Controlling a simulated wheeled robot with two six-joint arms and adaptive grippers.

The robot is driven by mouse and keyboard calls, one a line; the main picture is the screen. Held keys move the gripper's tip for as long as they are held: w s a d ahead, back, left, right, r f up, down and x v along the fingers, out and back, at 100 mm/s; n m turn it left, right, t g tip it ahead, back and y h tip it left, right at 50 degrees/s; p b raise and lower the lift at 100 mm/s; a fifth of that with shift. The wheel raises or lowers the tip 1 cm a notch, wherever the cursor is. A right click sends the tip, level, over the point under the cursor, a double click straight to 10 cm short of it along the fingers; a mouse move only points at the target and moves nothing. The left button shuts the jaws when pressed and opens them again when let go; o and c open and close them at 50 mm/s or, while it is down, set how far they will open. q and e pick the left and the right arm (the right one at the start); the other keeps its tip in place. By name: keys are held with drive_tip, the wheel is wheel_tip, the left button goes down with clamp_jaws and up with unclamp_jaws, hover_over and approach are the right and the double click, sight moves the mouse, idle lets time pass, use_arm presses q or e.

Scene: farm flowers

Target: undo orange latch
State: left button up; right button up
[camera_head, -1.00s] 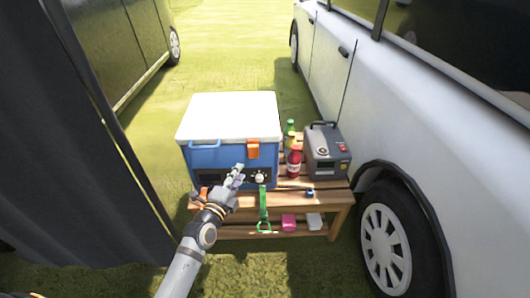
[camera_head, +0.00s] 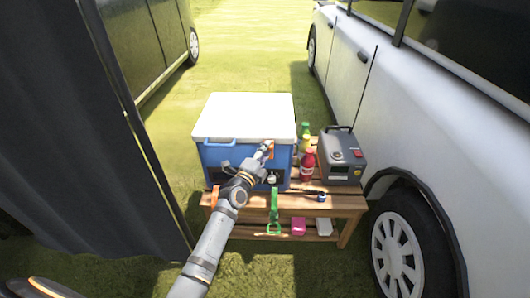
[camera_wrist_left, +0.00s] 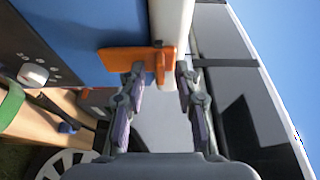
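The orange latch (camera_head: 271,153) is on the front of the blue cooler box (camera_head: 222,158), just under its white lid (camera_head: 245,114). The lid lies flat on the box. My left gripper (camera_head: 266,149) is at the latch and partly covers it in the head view. In the left wrist view, the orange latch (camera_wrist_left: 124,59) lies against the blue wall beside the white lid edge, with its end between the fingertips. The left gripper (camera_wrist_left: 160,76) is open there, a finger on each side. Whether a finger touches the latch is unclear. My right gripper is not in view.
The cooler stands on a wooden slatted table (camera_head: 335,203). Red bottle (camera_head: 307,165), green-capped bottle (camera_head: 305,134) and grey device (camera_head: 343,158) stand to its right. A green strap (camera_head: 274,212) hangs in front. A white vehicle (camera_head: 440,150) is at right, a dark curtain (camera_head: 85,150) at left.

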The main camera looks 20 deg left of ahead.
use_arm(q)
drive_tip(key=shift+c, duration=0.4)
clamp_jaws()
